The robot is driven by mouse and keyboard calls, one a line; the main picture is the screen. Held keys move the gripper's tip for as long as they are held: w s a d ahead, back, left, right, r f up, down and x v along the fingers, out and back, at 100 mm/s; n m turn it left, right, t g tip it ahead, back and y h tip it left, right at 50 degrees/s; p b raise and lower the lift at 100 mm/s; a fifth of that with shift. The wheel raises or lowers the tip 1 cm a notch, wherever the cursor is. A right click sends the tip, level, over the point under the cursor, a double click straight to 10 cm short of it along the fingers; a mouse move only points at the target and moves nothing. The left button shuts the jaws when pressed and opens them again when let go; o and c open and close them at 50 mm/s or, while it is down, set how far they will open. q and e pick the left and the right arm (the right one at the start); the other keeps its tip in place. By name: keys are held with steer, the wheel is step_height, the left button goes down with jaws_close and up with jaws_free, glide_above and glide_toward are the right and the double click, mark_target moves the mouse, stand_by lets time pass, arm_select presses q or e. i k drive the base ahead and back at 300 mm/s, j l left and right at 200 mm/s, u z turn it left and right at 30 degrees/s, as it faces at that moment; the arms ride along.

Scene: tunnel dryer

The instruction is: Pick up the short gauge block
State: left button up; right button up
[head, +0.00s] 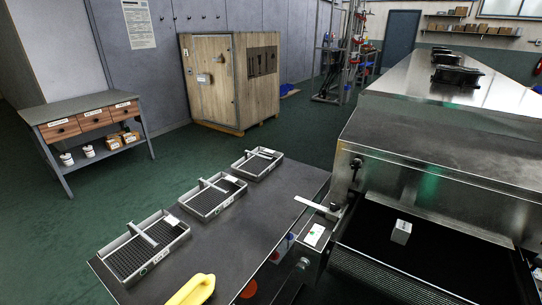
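A small pale grey block (401,233) stands on the black belt (385,262) in front of the dryer opening. It has a light top with dark marking too small to read, so I cannot confirm that it is the short gauge block. Nothing touches it except the belt. Neither of my grippers is in the head view.
A grey table (230,235) left of the belt holds three wire-mesh trays, near (128,275), middle (192,207) and far (236,168). A yellow object (193,290) lies at its front edge. The steel dryer housing (440,150) rises behind the block.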

mark_target(401, 231)
steer(key=z, duration=1.25)
